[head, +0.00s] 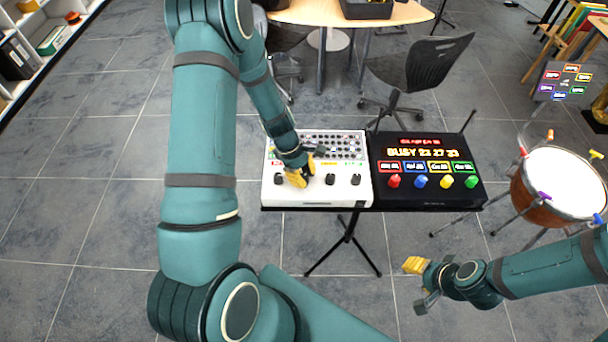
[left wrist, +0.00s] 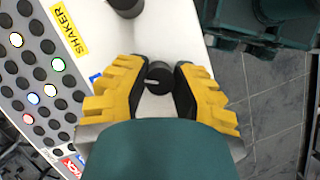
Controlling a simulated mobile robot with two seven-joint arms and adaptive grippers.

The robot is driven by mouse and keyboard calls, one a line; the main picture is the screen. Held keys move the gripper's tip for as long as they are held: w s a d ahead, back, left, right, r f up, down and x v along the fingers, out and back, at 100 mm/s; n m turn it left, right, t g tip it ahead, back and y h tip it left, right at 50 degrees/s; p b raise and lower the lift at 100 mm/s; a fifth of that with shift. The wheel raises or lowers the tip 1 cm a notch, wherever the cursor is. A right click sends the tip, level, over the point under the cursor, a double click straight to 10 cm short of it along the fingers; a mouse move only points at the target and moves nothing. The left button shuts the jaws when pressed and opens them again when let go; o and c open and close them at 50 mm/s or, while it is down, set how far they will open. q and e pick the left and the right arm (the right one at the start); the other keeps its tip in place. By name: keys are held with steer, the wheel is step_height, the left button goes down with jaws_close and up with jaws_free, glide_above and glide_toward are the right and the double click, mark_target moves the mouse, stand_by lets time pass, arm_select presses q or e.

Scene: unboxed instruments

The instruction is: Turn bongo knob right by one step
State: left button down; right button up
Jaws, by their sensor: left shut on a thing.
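The white drum machine (head: 311,195) stands on a stand in the head view, with a row of black knobs along its front. My left gripper (head: 299,177) is over the second knob from the left and mostly hides it. In the left wrist view the yellow fingers of my left gripper (left wrist: 158,82) are shut on this black knob (left wrist: 158,79), which has a pale pointer line. A blue label beside it is mostly covered, so its name cannot be read. The neighbouring knob (left wrist: 125,6) is by a yellow SHAKER label. My right gripper (head: 418,284) is open and empty at lower right.
A black box (head: 425,196) with a lit display and red, blue, yellow and green knobs stands right of the white machine. A drum (head: 560,190) is at the right. A chair (head: 425,70) and a wooden table (head: 345,14) stand behind. Floor in front is clear.

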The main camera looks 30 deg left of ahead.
arm_select(q)
steer(key=shift+s, duration=0.1)
steer(key=c, duration=0.7)
jaws_free()
steer(key=shift+c, duration=0.2)
steer(key=v, duration=1.2)
